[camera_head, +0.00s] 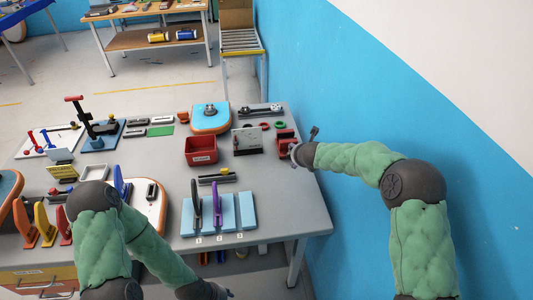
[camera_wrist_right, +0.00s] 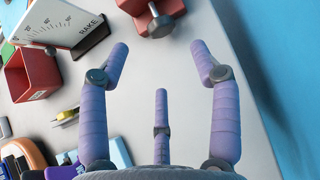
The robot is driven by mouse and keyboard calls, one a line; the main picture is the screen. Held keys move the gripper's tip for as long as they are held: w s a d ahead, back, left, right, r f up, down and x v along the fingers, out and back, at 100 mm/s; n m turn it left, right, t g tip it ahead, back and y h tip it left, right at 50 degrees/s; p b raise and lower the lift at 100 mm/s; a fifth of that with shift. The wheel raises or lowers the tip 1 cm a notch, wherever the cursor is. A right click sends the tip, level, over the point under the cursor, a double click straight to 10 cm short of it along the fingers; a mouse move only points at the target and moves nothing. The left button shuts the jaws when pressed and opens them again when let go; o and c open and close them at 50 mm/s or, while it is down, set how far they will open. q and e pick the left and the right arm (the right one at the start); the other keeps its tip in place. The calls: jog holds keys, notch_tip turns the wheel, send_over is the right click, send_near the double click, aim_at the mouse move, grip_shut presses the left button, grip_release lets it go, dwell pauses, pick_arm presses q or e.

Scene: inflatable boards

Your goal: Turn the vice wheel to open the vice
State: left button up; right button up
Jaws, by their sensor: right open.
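The red vice (camera_head: 285,138) stands at the right edge of the workbench. In the right wrist view the vice (camera_wrist_right: 145,12) is cut off by the top edge, and a grey screw part (camera_wrist_right: 158,22) points from it towards my gripper. I cannot make out a full wheel rim. My right gripper (camera_head: 296,153) is beside the vice and hides part of it in the head view. In the wrist view its fingers (camera_wrist_right: 160,65) are spread, with nothing between them, short of the vice. My left gripper (camera_head: 222,292) is low at the bottom edge, far from the vice; its fingers are unclear.
A red bin (camera_head: 201,150) and the white rake gauge (camera_head: 247,139) stand left of the vice. Blue boards (camera_head: 245,208) with upright handles lie at the bench front. The blue wall (camera_head: 345,110) is close on the right. Bare grey benchtop (camera_head: 283,190) lies in front of the vice.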

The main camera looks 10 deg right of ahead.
jog(key=shift+b+x, duration=0.55)
jog(key=shift+x, duration=4.85)
jog(key=shift+w+r, duration=0.1)
jog(key=shift+r, duration=0.05)
jog(key=c, duration=1.2)
